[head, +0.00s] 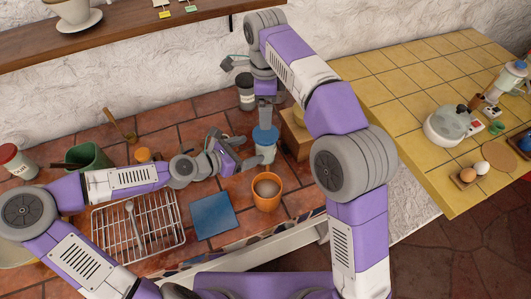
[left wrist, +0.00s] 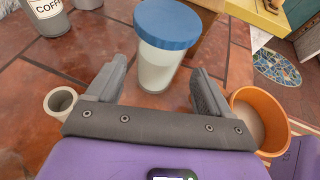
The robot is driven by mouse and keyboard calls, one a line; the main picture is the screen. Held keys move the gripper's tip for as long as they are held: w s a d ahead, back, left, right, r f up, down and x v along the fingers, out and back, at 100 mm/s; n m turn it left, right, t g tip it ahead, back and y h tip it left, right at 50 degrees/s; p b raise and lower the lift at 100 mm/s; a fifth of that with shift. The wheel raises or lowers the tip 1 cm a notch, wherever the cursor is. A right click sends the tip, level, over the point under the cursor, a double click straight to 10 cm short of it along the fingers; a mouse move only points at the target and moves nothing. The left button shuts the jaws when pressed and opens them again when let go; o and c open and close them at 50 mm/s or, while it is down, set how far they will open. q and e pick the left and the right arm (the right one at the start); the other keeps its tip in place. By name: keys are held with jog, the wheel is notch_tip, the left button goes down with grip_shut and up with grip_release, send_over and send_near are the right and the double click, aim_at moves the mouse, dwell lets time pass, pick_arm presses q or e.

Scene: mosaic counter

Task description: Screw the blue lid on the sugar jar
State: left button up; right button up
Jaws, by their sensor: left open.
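The sugar jar (head: 266,153) is a clear jar with pale contents, standing upright on the tiled counter. The blue lid (head: 264,134) rests on its top and looks level; how tightly it sits cannot be told. In the left wrist view the jar (left wrist: 158,68) stands just ahead of and between my open fingers, with the lid (left wrist: 167,24) above them. My left gripper (head: 238,157) is open and empty, just left of the jar, also seen in the left wrist view (left wrist: 155,85). My right gripper (head: 235,63) is raised behind the jar; its jaws are unclear.
An orange pot (head: 267,190) stands close in front of the jar. A wooden box (head: 295,135) is to its right. Grey canisters (head: 246,92) stand behind. A small grey cup (left wrist: 61,103) is beside my left finger. A blue mat (head: 213,214) and wire rack (head: 138,230) lie in front.

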aim_at(266, 147)
pick_arm(q)
jog(key=shift+s+f+b, duration=0.1)
jog(key=shift+f+b, duration=0.35)
jog(key=shift+f, duration=0.3)
pick_arm(e)
jog(key=shift+s+f, duration=0.1)
jog(key=shift+f, duration=0.6)
pick_arm(q)
jog(key=shift+w+d+f, duration=0.15)
jog(key=shift+w+d, duration=0.25)
jog(key=shift+d, duration=0.1)
jog(key=shift+x, duration=3.2)
jog(key=shift+a, duration=0.1)
